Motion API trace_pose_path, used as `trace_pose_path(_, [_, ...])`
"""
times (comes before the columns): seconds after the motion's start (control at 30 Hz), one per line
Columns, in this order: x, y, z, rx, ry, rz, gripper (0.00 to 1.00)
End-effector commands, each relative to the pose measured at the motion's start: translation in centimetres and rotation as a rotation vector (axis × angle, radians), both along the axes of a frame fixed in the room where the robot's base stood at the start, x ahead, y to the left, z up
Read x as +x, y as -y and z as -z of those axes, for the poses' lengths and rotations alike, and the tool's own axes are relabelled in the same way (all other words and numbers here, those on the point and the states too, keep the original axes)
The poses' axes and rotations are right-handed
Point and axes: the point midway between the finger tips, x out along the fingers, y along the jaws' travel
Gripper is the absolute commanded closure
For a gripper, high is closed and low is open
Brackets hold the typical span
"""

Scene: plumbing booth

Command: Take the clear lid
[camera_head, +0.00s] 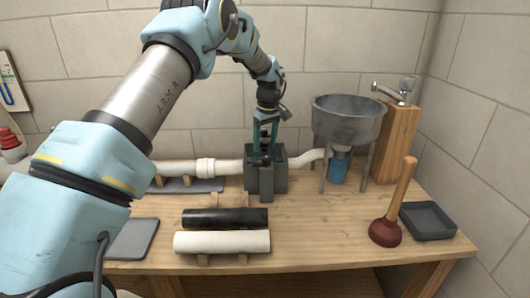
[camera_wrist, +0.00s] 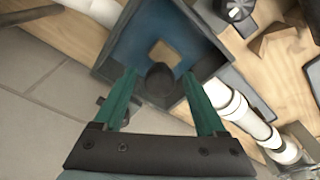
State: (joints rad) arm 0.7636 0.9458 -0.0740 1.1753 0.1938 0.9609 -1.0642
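A dark grey box (camera_head: 280,178) stands at the middle of the bench, joined to white pipes; in the wrist view its wall (camera_wrist: 108,62) frames a bluish see-through top. That top appears to be the clear lid (camera_wrist: 192,45); a tan block shows beneath it. A round dark knob (camera_wrist: 160,80) sits over it. My gripper (camera_wrist: 160,76) is above the box, its green fingers apart on either side of the knob, with gaps visible on both sides. In the head view my gripper (camera_head: 265,140) points down at the box; the lid is hard to make out there.
A black pipe (camera_head: 225,218) and a white pipe (camera_head: 222,242) lie in front of the box. A grey basin (camera_head: 348,122) stands on legs to the right. A plunger (camera_head: 392,215) and a dark tray (camera_head: 428,220) are at the right.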

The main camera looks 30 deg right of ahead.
Motion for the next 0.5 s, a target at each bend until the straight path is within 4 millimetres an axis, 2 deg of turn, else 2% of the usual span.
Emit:
trace_pose_path(0.07, [0.01,0.01,-0.02,0.0,0.0,0.0,0.37])
trace_pose_path(0.5, [0.01,0.0,-0.06,0.0,0.0,0.0,0.87])
